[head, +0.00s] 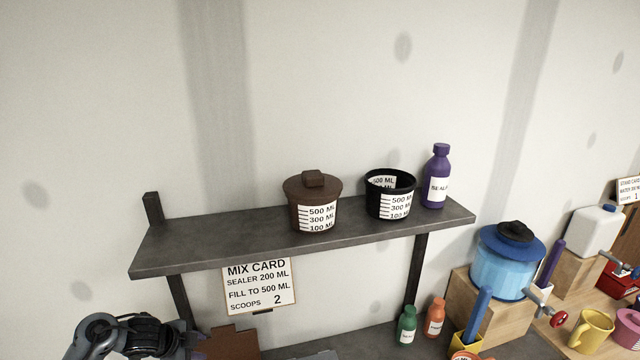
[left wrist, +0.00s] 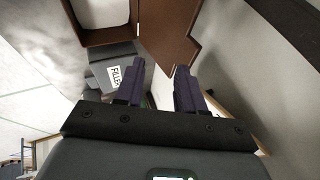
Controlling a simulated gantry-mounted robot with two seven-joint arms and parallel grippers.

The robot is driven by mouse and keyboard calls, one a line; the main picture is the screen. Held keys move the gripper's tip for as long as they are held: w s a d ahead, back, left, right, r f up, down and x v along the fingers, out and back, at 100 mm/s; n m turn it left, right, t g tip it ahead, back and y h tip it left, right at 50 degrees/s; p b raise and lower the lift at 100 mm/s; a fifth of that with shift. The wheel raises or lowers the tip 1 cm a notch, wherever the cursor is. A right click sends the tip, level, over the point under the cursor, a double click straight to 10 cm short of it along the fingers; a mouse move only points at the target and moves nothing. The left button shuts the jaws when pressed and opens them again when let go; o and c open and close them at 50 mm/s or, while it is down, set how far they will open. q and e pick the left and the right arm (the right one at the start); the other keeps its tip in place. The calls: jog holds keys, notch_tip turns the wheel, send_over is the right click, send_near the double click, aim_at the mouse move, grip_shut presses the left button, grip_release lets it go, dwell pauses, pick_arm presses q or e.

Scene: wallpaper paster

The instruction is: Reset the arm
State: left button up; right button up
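My left arm comes in at the bottom left of the head view, below the shelf; its gripper fingers are hidden at the lower edge there. In the left wrist view my left gripper (left wrist: 157,88) shows two dark purple fingers with a clear gap between them and nothing held. A brown box-like object (left wrist: 165,35) is just beyond the fingertips. It also shows in the head view as a brown shape (head: 232,345) at the bottom. My right gripper is in neither view.
A dark shelf (head: 205,242) holds a lidded brown bucket (head: 312,204), an open black bucket (head: 390,196) and a purple bottle (head: 437,177). A mix card (head: 259,286) hangs below. A blue-lidded water container (head: 505,265) stands right. A grey box marked FILLER (left wrist: 110,68) is near the left gripper.

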pick_arm(q)
jog(key=s+d+f+g, duration=0.25)
jog(key=s+f, duration=0.35)
jog(key=f, duration=0.3)
jog(key=s+d+f+n+h+p, duration=0.1)
jog(key=s+d+f+p, duration=0.1)
jog(key=s+d+f, duration=0.5)
jog(key=s+d+f+h+p, duration=0.15)
jog(key=s+d+f, duration=0.25)
jog(key=s+d, duration=0.7)
jog(key=s+d+r+n+y+p, duration=0.15)
jog(key=s+r+n, duration=0.4)
jog(key=s, duration=0.55)
jog(key=s+a+r+n+y, duration=0.1)
jog(key=a+r+n, duration=0.2)
jog(key=r, duration=0.4)
jog(key=s+a+r+n+y, duration=0.2)
jog(key=a+r+n, duration=0.1)
jog(key=r, duration=0.4)
jog(key=shift+a+r+n+p, duration=0.35)
jog(key=shift+a+p, duration=0.1)
jog(key=shift+a, duration=0.35)
